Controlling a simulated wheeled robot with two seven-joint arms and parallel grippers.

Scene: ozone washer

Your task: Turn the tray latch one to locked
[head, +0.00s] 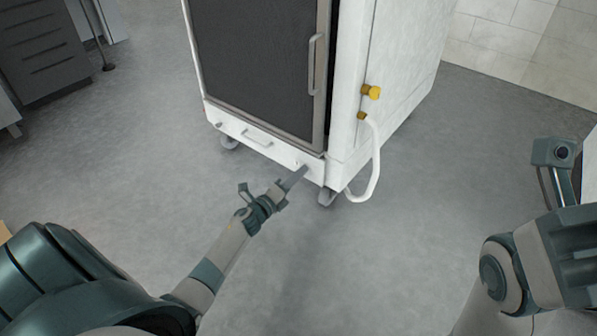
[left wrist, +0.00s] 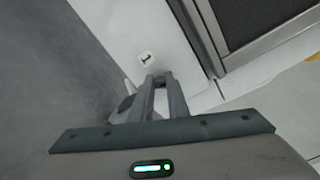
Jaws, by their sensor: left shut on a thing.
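The white tray front (head: 233,128) runs along the bottom of the washer cabinet, with a bar handle (head: 257,138) in its middle. My left gripper (head: 303,171) reaches its right end, with the fingertips at the panel. In the left wrist view the two fingers (left wrist: 163,78) are close together, shut on the small tray latch, which they mostly hide. A label reading "1" (left wrist: 146,58) is on the white panel beside the fingertips. Its turn angle cannot be told. My right arm shows at the right edge, with its fingers out of view.
The washer's dark door (head: 255,60) has an upright handle (head: 311,65). A white hose (head: 375,165) loops from the cabinet's right side below a yellow valve (head: 371,92). Castors (head: 327,197) stand under the cabinet. The grey floor in front is clear.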

